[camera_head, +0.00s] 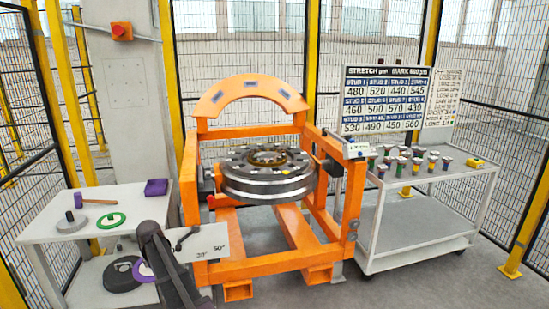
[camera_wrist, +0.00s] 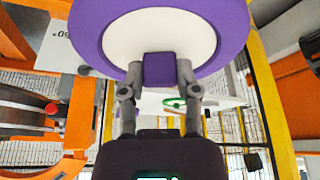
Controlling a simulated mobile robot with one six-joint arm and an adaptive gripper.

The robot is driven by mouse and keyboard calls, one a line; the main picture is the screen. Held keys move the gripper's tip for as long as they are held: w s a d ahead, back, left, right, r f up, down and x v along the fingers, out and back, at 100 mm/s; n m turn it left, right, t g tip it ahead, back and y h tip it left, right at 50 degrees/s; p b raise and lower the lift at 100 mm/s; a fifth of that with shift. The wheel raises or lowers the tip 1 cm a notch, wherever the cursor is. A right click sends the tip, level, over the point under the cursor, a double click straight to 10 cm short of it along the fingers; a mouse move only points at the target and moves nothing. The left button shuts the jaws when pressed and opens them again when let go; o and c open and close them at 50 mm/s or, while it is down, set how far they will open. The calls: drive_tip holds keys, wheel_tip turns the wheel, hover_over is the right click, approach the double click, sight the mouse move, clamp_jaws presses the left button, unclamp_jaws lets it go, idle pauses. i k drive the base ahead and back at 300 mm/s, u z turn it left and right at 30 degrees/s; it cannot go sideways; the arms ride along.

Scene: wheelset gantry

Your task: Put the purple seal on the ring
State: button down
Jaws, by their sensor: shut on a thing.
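My gripper (camera_wrist: 158,74) is shut on the small purple tab of the purple seal (camera_wrist: 90,32), a purple ring around a white middle that fills the top of the wrist view. In the head view the seal (camera_head: 141,272) shows only in part, at the lower left beside my dark arm, which hides the rest and my fingers. The large round steel ring (camera_head: 265,188) lies flat in the orange gantry frame, with several blocks on its top and a brass-coloured centre. The seal is apart from it, lower and to the left.
A white table (camera_head: 50,232) at left holds a green ring (camera_head: 110,220), a mallet (camera_head: 90,201), a grey disc and a purple block (camera_head: 156,187). The orange gantry (camera_head: 240,268) surrounds the steel ring. A cart (camera_head: 430,185) with several coloured studs stands right.

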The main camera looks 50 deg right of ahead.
sight(266, 156)
drive_tip(key=z, duration=1.4)
drive_tip(key=i, duration=0.95)
drive_tip(key=u, duration=0.05)
